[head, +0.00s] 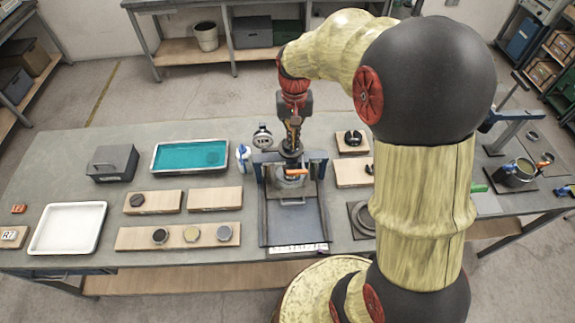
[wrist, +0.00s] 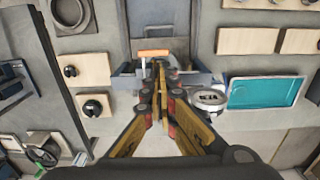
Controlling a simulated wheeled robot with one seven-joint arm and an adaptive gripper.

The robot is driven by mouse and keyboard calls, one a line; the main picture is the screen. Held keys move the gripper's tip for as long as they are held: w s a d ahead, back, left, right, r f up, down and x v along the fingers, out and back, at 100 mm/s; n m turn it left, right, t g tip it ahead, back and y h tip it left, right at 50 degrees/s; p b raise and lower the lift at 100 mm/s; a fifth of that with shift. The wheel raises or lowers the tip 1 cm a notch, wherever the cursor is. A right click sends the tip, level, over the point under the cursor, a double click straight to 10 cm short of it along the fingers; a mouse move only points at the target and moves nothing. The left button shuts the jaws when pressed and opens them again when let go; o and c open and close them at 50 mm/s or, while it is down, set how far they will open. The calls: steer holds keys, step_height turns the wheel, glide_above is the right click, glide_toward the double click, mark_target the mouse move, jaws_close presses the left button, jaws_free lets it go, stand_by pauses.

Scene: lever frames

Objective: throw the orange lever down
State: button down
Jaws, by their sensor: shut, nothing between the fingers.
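The orange lever (wrist: 153,53) shows in the wrist view as a short horizontal orange grip just beyond my fingertips. In the head view a bit of orange (head: 297,171) shows below my gripper. The lever belongs to a blue-grey frame (wrist: 202,78) on a dark base plate (head: 295,217) at the middle of the table. My gripper (wrist: 160,72) is shut and empty, over the frame with its tips close to the orange grip. I cannot tell whether they touch. My gripper hides part of the lever's arm, so its tilt is unclear.
A round gauge (head: 262,137) stands beside the frame, next to a blue-and-white item (head: 243,155). A teal tray (head: 190,156), a grey box (head: 112,163) and wooden boards with dark knobs (head: 155,202) lie left. More knob boards (head: 352,143) stand right. A white tray (head: 68,228) is far left.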

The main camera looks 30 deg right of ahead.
mark_target(293, 172)
steer(key=shift+d, duration=0.15)
step_height(293, 172, down, 14)
stand_by(0.7)
